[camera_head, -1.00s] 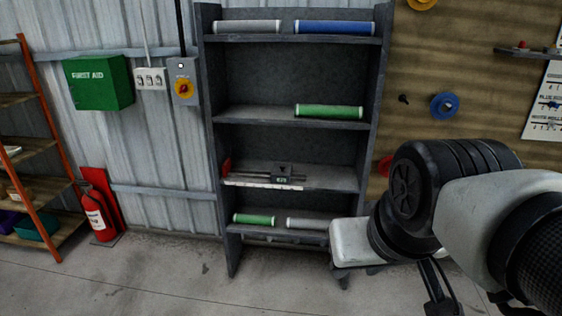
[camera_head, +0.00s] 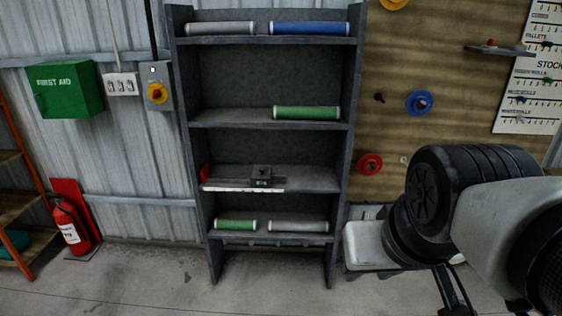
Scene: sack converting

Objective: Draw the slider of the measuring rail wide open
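The measuring rail (camera_head: 228,189) lies on the third shelf from the top of the grey shelf unit. It has a pale scale strip along the shelf's front edge and a red end at its left. The slider (camera_head: 262,176) is a dark block on the rail, right of the red end. Whether the slider touches anything is too small to tell. My arm fills the right of the view, well right of the rail. My gripper's fingers do not show clearly; only dark parts of the arm's end hang at the lower right.
The grey shelf unit (camera_head: 185,150) also holds a blue roll (camera_head: 309,28), green rolls (camera_head: 306,112) and grey rolls (camera_head: 220,28). A fire extinguisher (camera_head: 69,227) and a first aid box (camera_head: 65,89) are at left. The floor (camera_head: 150,275) before the unit is clear.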

